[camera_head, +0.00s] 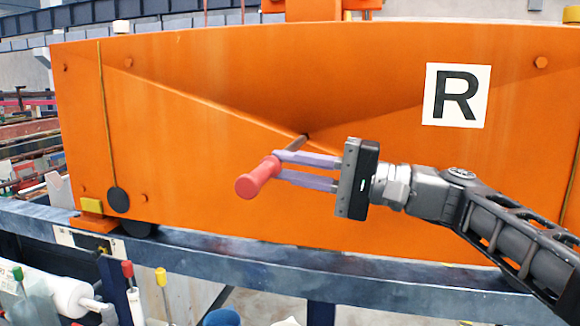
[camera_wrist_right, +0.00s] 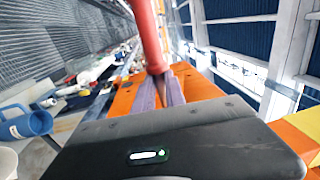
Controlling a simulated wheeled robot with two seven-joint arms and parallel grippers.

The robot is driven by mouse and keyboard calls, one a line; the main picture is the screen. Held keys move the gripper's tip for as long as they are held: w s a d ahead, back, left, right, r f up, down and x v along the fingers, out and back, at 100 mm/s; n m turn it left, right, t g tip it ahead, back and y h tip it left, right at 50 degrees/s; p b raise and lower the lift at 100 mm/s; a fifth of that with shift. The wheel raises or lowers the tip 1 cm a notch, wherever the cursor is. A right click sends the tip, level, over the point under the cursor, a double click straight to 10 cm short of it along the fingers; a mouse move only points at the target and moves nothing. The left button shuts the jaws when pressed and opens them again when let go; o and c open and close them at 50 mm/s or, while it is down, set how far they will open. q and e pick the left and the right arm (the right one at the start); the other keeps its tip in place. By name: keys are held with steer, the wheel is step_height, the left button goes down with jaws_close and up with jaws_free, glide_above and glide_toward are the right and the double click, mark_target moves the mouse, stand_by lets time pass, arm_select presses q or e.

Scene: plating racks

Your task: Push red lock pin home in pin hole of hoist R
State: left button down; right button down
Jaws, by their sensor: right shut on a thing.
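The orange hoist R (camera_head: 200,90) fills the head view, with a white plate marked R (camera_head: 457,95) at its upper right. The red lock pin (camera_head: 257,178) has a thick red handle and a thin metal shaft (camera_head: 298,142) that reaches to the dark pin hole (camera_head: 306,136) in the panel. A length of shaft shows outside the hole; how deep the tip sits is hidden. My right gripper (camera_head: 278,168) is shut on the red pin, its purple fingers coming from the right. The red handle (camera_wrist_right: 148,35) also shows between the fingers in the right wrist view. My left gripper is not in view.
A blue-grey rail (camera_head: 350,275) runs below the hoist. A black disc (camera_head: 118,200) hangs on a cord at the left of the panel. Bottles and red- and yellow-topped sticks (camera_head: 161,280) stand at the lower left. The panel around the pin is clear.

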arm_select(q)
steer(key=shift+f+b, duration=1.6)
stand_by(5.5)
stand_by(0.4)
